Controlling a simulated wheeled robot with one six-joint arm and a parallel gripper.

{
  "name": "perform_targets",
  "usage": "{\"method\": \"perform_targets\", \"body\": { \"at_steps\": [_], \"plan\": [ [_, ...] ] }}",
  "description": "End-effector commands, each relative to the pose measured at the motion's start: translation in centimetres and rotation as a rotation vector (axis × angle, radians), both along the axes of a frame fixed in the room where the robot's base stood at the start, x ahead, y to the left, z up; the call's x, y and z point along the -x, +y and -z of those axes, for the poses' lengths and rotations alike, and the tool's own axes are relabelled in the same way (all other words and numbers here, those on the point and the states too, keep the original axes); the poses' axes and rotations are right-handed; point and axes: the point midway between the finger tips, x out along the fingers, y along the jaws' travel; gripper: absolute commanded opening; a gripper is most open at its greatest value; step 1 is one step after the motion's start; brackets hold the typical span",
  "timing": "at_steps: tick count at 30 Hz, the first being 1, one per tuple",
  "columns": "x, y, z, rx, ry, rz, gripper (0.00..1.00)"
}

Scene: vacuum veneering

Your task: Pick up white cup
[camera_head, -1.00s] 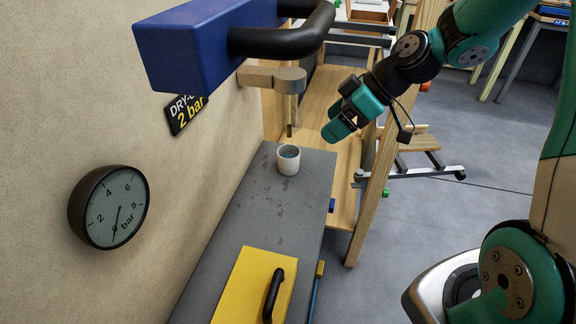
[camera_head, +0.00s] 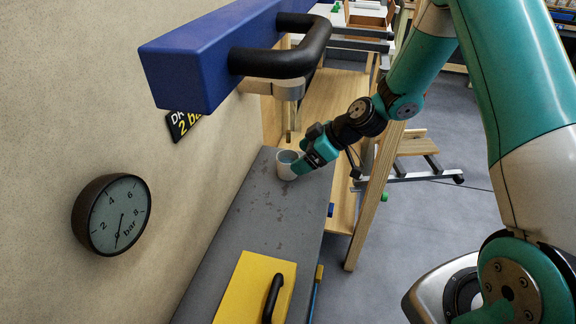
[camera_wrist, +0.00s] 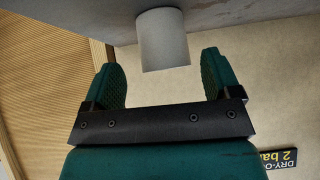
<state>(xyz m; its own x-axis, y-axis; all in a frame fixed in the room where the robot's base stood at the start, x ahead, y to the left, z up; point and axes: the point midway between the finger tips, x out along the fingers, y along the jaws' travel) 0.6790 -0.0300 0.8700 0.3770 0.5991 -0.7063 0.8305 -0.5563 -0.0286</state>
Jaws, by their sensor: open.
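The white cup (camera_head: 284,165) stands upright on the grey bench top (camera_head: 262,215), near its far end. It holds something bluish. My gripper (camera_head: 297,166) is at the right of the cup in the head view and hides part of it. In the wrist view the cup (camera_wrist: 163,40) is straight ahead, at the mouth of my open gripper (camera_wrist: 162,75). The two green fingers stand to either side of the cup with a gap on each side. Nothing is held. Whether the fingertips overlap the cup's sides is hard to tell.
A yellow box with a black handle (camera_head: 243,290) lies at the near end. The wall with a gauge (camera_head: 112,215) bounds the left.

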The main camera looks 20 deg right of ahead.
Motion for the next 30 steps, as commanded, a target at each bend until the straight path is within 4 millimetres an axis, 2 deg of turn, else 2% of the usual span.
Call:
{"method": "perform_targets", "body": {
  "at_steps": [9, 17, 18, 24, 25, 28, 30],
  "plan": [
    [-1.2, 2.8, 3.2, 0.0, 0.002, -0.004, 0.83],
    [-1.4, 3.0, 3.6, 0.0, 0.001, -0.001, 0.83],
    [-1.4, 3.0, 3.6, 0.0, 0.001, -0.001, 0.81],
    [-1.4, 3.0, 3.6, 0.0, 0.001, -0.001, 0.35],
    [-1.4, 3.0, 3.6, 0.0, 0.002, -0.001, 0.3],
    [-1.4, 3.0, 3.6, 0.0, 0.002, -0.001, 0.3],
    [-1.4, 3.0, 3.6, 0.0, 0.002, -0.001, 0.26]
  ]
}}
